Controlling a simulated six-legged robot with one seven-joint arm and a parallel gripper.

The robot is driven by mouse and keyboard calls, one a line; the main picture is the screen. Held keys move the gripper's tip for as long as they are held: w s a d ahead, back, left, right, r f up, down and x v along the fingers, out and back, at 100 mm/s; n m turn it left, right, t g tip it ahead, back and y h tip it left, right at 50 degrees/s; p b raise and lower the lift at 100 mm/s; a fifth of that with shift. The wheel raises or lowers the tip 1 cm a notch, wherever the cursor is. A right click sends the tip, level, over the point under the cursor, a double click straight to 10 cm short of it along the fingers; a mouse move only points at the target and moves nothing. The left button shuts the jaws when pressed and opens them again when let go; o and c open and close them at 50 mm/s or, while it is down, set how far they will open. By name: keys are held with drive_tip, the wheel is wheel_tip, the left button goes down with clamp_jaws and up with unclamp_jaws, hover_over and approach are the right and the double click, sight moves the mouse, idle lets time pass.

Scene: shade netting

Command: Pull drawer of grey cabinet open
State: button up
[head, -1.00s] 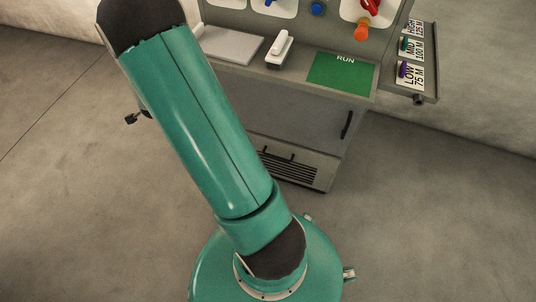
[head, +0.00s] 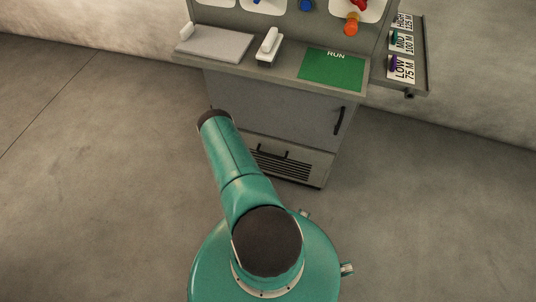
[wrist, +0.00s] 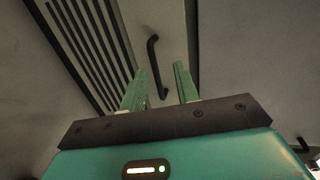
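The grey cabinet (head: 270,108) stands ahead of me. Its low drawer (head: 312,170) has a slatted vent and a dark bar handle (head: 290,155); the drawer looks shut. In the wrist view the drawer front (wrist: 150,18) shows slats at left, and the dark handle (wrist: 153,62) stands out from it. My gripper (wrist: 160,70) is open, its two green fingers pointing at the drawer. The handle appears between the fingers, nearer the left one; I cannot tell how far ahead of the tips it is. In the head view my arm hides the gripper.
A door above the drawer has its own dark vertical handle (head: 339,120). The worktop overhangs, with a green RUN pad (head: 332,70), a white-handled block (head: 268,46) and a grey plate (head: 215,41). A label shelf (head: 402,65) juts out at right. The floor around is clear.

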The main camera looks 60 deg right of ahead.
sight(268, 154)
drive_tip(key=s+a+f, duration=0.1)
drive_tip(key=s+f, duration=0.1)
drive_tip(key=s, duration=0.2)
drive_tip(key=shift+m+g+h, duration=0.4)
drive_tip(key=x, duration=1.3)
clamp_jaws()
